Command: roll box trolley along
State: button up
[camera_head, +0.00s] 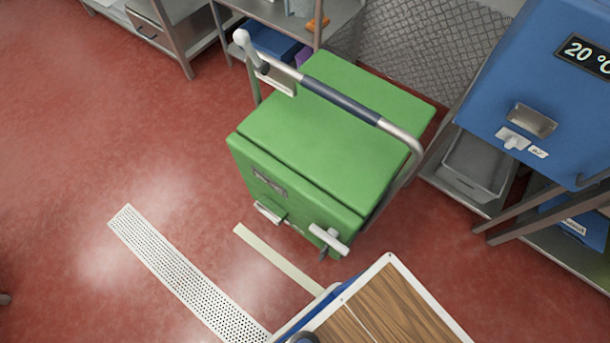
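The box trolley (315,125) is a green lidded box standing on the red floor in the upper middle of the head view, turned at an angle. Its push handle (340,101) is a metal tube with a dark blue grip, running above the lid from upper left to right. The tube bends downward at the right side. A pale rounded knob (241,38) shows near its left end. The near face carries a small dark label (269,182) and pale fittings low down. Its wheels are mostly hidden. My gripper is not in view, and nothing visible touches the handle.
A wood-topped surface (385,308) with a pale rim is close at the bottom. Metal shelving stands behind and right, with a blue unit (545,90) reading 20 °C. A floor grate (185,275) lies left. The red floor left of the trolley is open.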

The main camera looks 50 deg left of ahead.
aim_at(348, 131)
jog(key=u, duration=2.1)
jog(key=k, duration=0.25)
jog(key=u, duration=0.1)
